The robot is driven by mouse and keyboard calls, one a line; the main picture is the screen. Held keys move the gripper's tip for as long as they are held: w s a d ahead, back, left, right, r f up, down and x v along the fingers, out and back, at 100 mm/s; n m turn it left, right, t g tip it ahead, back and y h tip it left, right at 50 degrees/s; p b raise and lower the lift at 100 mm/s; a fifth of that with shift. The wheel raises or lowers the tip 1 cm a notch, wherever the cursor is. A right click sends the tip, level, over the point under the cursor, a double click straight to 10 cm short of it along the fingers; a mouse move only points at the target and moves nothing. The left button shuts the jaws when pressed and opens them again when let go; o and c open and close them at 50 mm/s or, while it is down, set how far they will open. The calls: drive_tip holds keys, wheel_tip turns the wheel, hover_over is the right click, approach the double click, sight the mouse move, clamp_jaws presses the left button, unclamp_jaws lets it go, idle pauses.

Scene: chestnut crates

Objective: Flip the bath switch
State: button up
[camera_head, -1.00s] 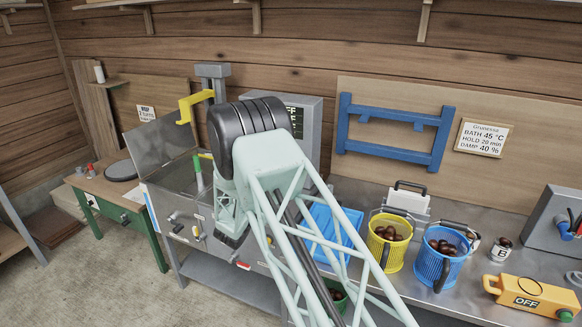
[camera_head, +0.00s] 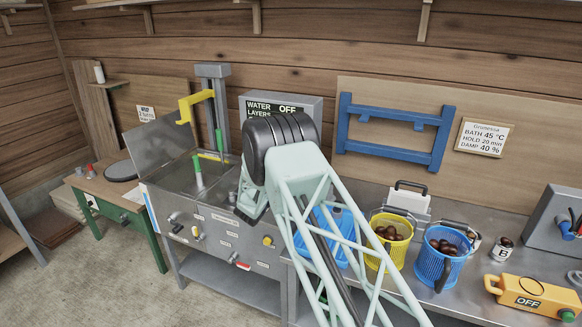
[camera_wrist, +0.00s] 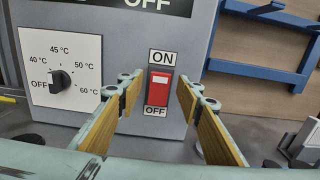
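A red rocker switch (camera_wrist: 159,90) sits on the front of a grey control box (camera_head: 311,104), between an ON label above and an OFF label below. My gripper (camera_wrist: 160,85) is open and empty in the wrist view. Its wood-coloured finger pads stand left and right of the switch, in front of the panel, with no visible contact. A temperature dial (camera_wrist: 60,80) left of the switch points to OFF. The box's display (camera_head: 271,108) reads WATER, LAYERS, OFF in the head view. My arm hides the switch and the gripper's fingers there.
The steel bath (camera_head: 147,192), with its lid raised, stands left of my arm. A yellow bucket (camera_head: 377,258) and a blue bucket (camera_head: 430,268) of chestnuts stand on the bench to the right. A blue frame (camera_head: 346,145) hangs on the back wall.

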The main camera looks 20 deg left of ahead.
drive_tip(key=shift+w, duration=0.15)
drive_tip(key=shift+c, duration=0.5)
drive_tip(key=c, duration=0.7)
drive_tip(key=shift+c, duration=0.2)
drive_tip(key=shift+f+t+b, duration=0.25)
drive_tip(key=shift+t+b, duration=0.05)
drive_tip(key=shift+b, duration=0.6)
drive_tip(key=shift+t+b, duration=0.4)
drive_tip(key=shift+b, duration=0.25)
drive_tip(key=o, duration=0.8)
drive_tip(key=shift+o, duration=0.2)
